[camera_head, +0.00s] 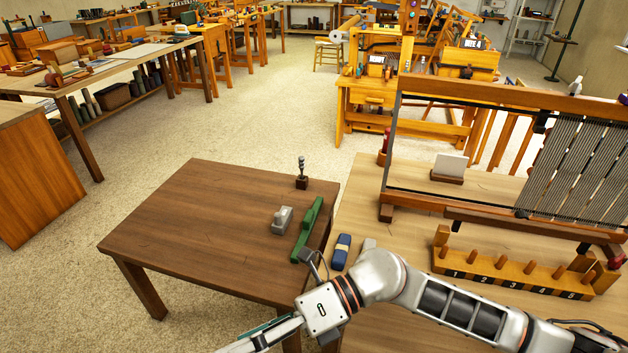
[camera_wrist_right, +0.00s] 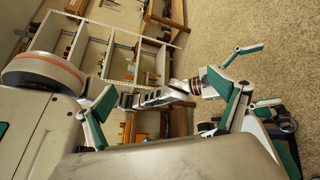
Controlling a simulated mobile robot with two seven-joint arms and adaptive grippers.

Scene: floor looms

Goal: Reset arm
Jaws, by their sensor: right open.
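In the head view my right arm reaches in from the right, low over the near right corner of the dark wooden table (camera_head: 205,220). Its gripper (camera_head: 262,337) points toward the bottom left, partly cut off by the frame edge. In the right wrist view the open right gripper (camera_wrist_right: 166,92) shows green-padded fingers with nothing held between them. No left arm shows in the head view.
A green bar (camera_head: 306,232), a grey block (camera_head: 282,219) and a small upright tool (camera_head: 302,172) stand on the dark table. A blue object (camera_head: 341,251), numbered peg rack (camera_head: 510,276) and loom (camera_head: 500,95) occupy the lighter table.

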